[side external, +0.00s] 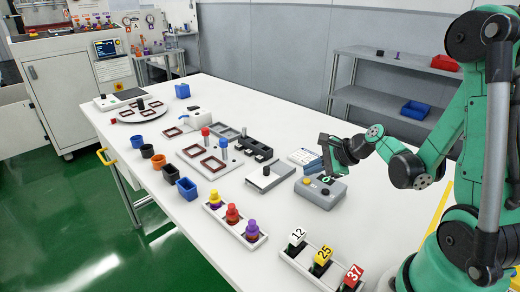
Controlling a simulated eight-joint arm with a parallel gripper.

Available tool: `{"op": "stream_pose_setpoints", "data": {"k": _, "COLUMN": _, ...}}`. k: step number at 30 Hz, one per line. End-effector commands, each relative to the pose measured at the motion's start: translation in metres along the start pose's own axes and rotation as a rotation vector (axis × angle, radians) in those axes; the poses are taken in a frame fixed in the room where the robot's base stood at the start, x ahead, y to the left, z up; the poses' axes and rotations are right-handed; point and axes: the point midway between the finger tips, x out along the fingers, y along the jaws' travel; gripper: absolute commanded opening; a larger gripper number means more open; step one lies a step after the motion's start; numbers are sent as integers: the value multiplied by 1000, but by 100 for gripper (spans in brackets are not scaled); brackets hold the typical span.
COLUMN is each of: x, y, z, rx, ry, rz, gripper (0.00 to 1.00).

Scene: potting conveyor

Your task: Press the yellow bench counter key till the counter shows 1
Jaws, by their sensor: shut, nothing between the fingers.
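The bench counter is a grey box (320,194) on the white table, right of the middle. Its yellow key (307,181) is on the left of its top face, and a dark blue key (325,191) is near its front. A small green display mark shows at the back of the box; it looks like a 0, but it is too small to read surely. My gripper (327,172) is shut and empty, above the back of the box and to the right of the yellow key. I cannot tell whether its tips touch the box.
Trays with coloured plugs (235,224) and numbered tags (320,262) lie in front. Frames and small bins fill the left side. Bare table lies between the counter and the trays.

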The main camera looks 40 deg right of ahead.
Motion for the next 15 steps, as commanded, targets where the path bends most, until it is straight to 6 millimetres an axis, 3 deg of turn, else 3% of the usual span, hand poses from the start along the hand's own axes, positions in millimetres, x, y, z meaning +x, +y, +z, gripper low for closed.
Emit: {"op": "stream_pose_setpoints", "data": {"k": 15, "x": -26, "y": -19, "z": 19, "rx": 0, "ry": 0, "rz": 0, "gripper": 0}}
